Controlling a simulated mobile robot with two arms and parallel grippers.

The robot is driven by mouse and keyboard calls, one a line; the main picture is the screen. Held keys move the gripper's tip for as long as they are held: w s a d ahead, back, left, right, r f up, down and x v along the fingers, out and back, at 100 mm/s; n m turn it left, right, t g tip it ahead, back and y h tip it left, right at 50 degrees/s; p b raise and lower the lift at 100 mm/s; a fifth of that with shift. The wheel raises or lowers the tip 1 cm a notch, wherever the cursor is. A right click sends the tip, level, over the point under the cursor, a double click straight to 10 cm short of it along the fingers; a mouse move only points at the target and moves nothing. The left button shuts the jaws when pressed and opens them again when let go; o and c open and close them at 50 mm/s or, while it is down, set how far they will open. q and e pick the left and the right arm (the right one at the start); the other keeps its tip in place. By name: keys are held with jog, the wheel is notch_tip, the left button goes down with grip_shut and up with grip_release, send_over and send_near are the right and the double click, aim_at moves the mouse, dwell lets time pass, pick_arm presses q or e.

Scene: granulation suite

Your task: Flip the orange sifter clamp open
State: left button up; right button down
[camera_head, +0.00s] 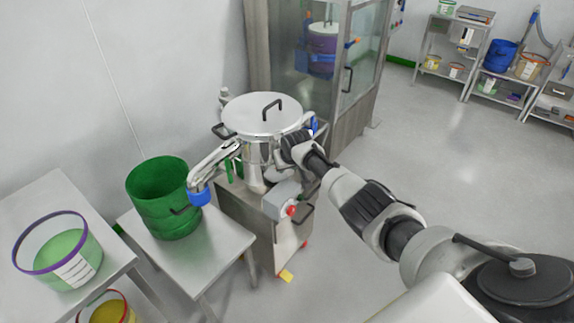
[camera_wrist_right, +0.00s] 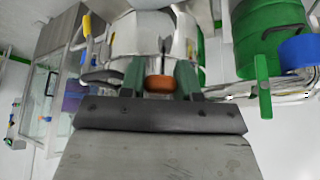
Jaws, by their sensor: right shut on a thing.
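The sifter is a round steel vessel (camera_head: 262,118) with a lid and black handles on a steel cart. In the right wrist view its steel wall (camera_wrist_right: 135,35) fills the top middle. The orange clamp (camera_wrist_right: 160,83) shows there as a small rounded piece at the vessel's side. My right gripper (camera_wrist_right: 160,74) has its two green fingers on either side of the clamp and is shut on it. In the head view my right arm reaches to the vessel's right side, and its wrist hides the clamp and fingertips. My left gripper is not in view.
A green bucket (camera_head: 160,215) stands on a steel table left of the sifter, under its blue-tipped spout (camera_head: 200,195). A purple-rimmed tub (camera_head: 75,262) is at far left. A glass-fronted cabinet (camera_head: 345,60) stands behind. Open floor (camera_head: 430,150) lies to the right.

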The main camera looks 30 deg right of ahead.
jog(key=shift+w+d+r+t, duration=0.15)
jog(key=shift+w+r, duration=0.15)
jog(key=shift+r, duration=0.25)
jog(key=shift+w+d+r+t, duration=0.15)
jog(key=shift+w+r, duration=0.15)
jog(key=shift+r, duration=0.2)
jog(key=c, duration=1.1)
grip_release()
jog(key=shift+c, duration=0.2)
jog(key=shift+o, duration=1.2)
jog(key=shift+w+f, duration=0.15)
jog(key=shift+w, duration=0.05)
jog(key=shift+o, duration=0.5)
jog(key=shift+w+f, duration=0.15)
jog(key=shift+f, duration=0.15)
jog(key=shift+s+a+r, duration=0.15)
jog(key=shift+s, duration=0.2)
jog(key=v, duration=1)
jog(key=shift+w+r+p, duration=0.2)
jog(key=shift+r+p, duration=0.1)
jog(key=shift+p, duration=0.15)
jog(key=shift+f, duration=0.1)
